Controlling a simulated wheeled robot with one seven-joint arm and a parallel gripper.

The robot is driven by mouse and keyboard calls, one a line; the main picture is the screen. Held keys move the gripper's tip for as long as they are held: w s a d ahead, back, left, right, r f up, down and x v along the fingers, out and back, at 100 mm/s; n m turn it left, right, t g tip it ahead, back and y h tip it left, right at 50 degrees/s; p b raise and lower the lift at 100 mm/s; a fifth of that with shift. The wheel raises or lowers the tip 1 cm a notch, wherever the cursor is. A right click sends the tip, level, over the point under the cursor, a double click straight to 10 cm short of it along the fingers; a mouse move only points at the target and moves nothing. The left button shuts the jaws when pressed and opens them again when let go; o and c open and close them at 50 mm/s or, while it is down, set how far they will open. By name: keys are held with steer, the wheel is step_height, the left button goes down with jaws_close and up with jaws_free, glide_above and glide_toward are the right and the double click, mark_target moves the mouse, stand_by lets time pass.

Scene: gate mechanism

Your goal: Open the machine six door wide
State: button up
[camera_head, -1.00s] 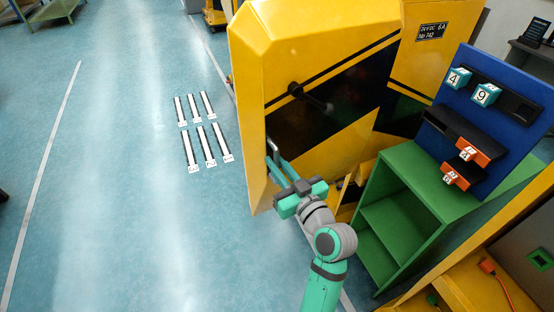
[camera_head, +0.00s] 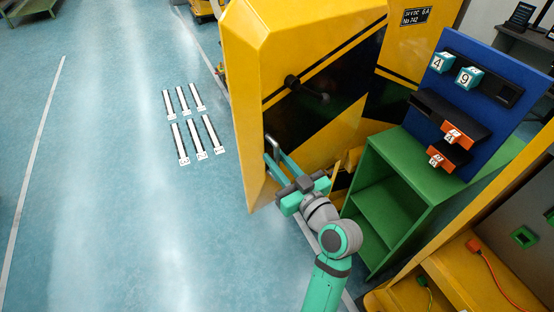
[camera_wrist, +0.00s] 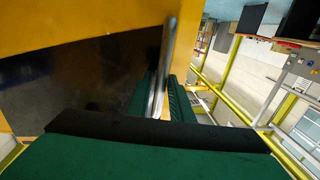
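The machine door (camera_head: 340,125) is a large yellow panel with black diagonal stripes, in the middle of the head view. A dark knob handle (camera_head: 308,88) sticks out of its face. Near its lower left edge is a grey metal bar handle (camera_head: 272,147), which also shows in the wrist view (camera_wrist: 162,70). My gripper (camera_head: 275,155) reaches this bar from below. In the wrist view the bar stands between my two green fingers (camera_wrist: 160,98), with a finger close against each side, so my gripper looks shut on it. The exact contact low on the bar is partly hidden.
A green open shelf (camera_head: 400,195) stands just right of my arm, with a blue panel (camera_head: 490,80) of numbered blocks above it. A yellow bench (camera_head: 465,275) is at the lower right. Open blue floor (camera_head: 110,200) lies left, with flat white strips (camera_head: 190,125) on it.

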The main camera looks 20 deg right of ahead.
steer(key=s+d, duration=0.1)
steer(key=s, duration=0.9)
steer(key=shift+s, duration=0.35)
steer(key=s+a+f+m+g+h, duration=0.1)
steer(key=s+a+f+m, duration=0.15)
steer(key=f, duration=0.45)
steer(key=s+a+f+m+g+h, duration=0.1)
steer(key=s+a+f+h, duration=0.1)
steer(key=a+f, duration=0.3)
steer(key=s+a+f+m+g+h, duration=0.1)
steer(key=s+a+f, duration=0.1)
steer(key=f, duration=0.6)
steer(key=s+a+r+n+y, duration=0.1)
steer(key=s+a+n+y, duration=0.1)
steer(key=s+a, duration=1.1)
steer(key=s+n, duration=0.1)
steer(key=s, duration=0.2)
steer(key=shift+s+a, duration=0.35)
